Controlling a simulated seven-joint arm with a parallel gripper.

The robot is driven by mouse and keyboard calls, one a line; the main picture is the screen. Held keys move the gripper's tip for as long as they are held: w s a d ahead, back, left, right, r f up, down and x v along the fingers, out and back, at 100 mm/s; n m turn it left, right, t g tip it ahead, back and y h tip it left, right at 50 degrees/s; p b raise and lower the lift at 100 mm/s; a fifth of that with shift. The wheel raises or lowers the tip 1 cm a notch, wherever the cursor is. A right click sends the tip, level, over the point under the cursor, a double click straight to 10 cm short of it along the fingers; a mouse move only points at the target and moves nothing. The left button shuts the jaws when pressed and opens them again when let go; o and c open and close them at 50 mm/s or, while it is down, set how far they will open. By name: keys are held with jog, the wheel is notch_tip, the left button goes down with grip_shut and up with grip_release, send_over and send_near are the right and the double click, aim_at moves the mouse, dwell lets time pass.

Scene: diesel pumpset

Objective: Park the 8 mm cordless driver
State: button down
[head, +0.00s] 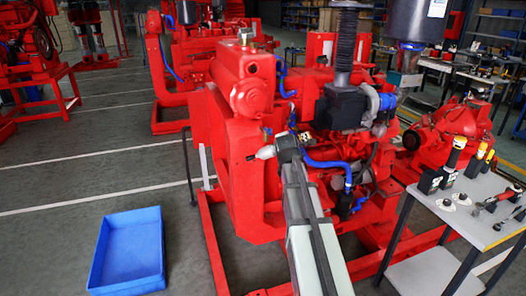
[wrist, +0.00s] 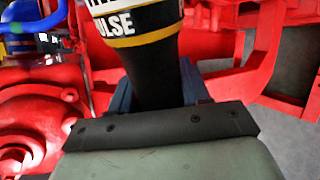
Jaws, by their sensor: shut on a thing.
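My gripper (wrist: 160,92) is shut on a cordless driver (wrist: 150,45), with a finger on each side of its dark grip. The driver has a black and white body with a yellow band and the partial lettering "ULSE". In the head view my gripper (head: 287,148) is in front of the red engine, and a pale grey nose (head: 265,152) sticks out to its left. Most of the held driver is hidden there. Its size marking is not readable. Two other upright drivers, one white-banded (head: 457,148) and one yellow-banded (head: 478,155), stand on the grey bench (head: 490,232) at right.
The red engine pumpset (head: 240,150) with blue hoses fills the middle, close around my gripper.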

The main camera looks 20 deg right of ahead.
jog(key=s+d+r+g+h, duration=0.1)
jog(key=s+d+g+h, duration=0.2)
jog(key=d, duration=1.4)
jog(key=d+r+g+h, duration=0.2)
jog(key=d+h, duration=0.4)
jog(key=d, duration=1.1)
jog(key=s+d+g+h, duration=0.1)
jog(key=s+d, duration=0.4)
jog(key=d, duration=0.5)
jog(key=s+d+r+g+h, duration=0.1)
jog(key=s+d+g, duration=0.2)
jog(key=d, duration=0.8)
jog(key=s+d+r+g+h, duration=0.1)
jog(key=s+d+g+h, duration=0.1)
jog(key=s+d, duration=0.5)
jog(key=d, duration=0.4)
jog(key=shift+s+r, duration=0.2)
